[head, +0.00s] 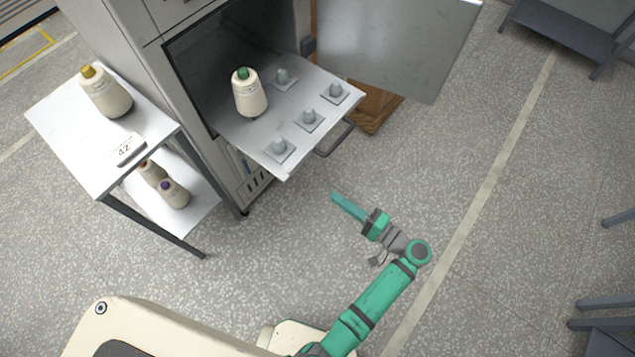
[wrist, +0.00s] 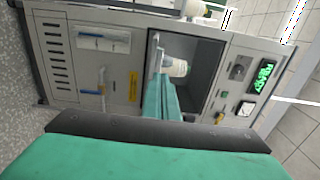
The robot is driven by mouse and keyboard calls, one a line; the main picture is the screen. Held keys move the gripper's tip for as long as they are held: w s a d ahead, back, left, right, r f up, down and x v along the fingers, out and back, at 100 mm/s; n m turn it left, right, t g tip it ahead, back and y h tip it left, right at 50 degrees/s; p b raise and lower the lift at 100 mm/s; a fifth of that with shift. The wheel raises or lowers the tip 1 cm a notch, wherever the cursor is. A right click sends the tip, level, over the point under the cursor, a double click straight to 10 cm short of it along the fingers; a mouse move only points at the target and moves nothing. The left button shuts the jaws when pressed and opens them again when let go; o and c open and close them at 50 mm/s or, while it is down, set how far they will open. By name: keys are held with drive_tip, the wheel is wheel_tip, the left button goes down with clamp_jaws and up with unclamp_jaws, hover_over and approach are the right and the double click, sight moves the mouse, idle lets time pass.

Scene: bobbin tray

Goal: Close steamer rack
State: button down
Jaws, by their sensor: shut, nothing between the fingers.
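The steamer rack (head: 243,138) is a flat metal tray pulled out of the steamer's (head: 150,50) dark chamber, with a handle (head: 335,140) on its front edge. A cream bobbin with a green top (head: 249,98) stands on it, and several pegs around it are empty. The steamer door (head: 400,45) is swung open to the right. My gripper (head: 336,197) is shut and empty, apart from the rack and in front of its handle. In the wrist view my gripper (wrist: 165,85) points at the chamber opening and partly hides the rack; a bobbin (wrist: 176,67) shows beside the fingertips.
A white side table (head: 60,125) at left holds a yellow-topped bobbin (head: 107,93) and a device reading 42 (head: 128,150); more bobbins (head: 174,193) lie on its lower shelf. A wooden pallet (head: 375,110) is under the door. The floor around my gripper is clear.

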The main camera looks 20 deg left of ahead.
sight(295, 169)
drive_tip(key=x, duration=1.3)
drive_tip(key=shift+a+f, duration=0.1)
drive_tip(key=shift+a, duration=0.2)
drive_tip(key=shift+w, duration=0.1)
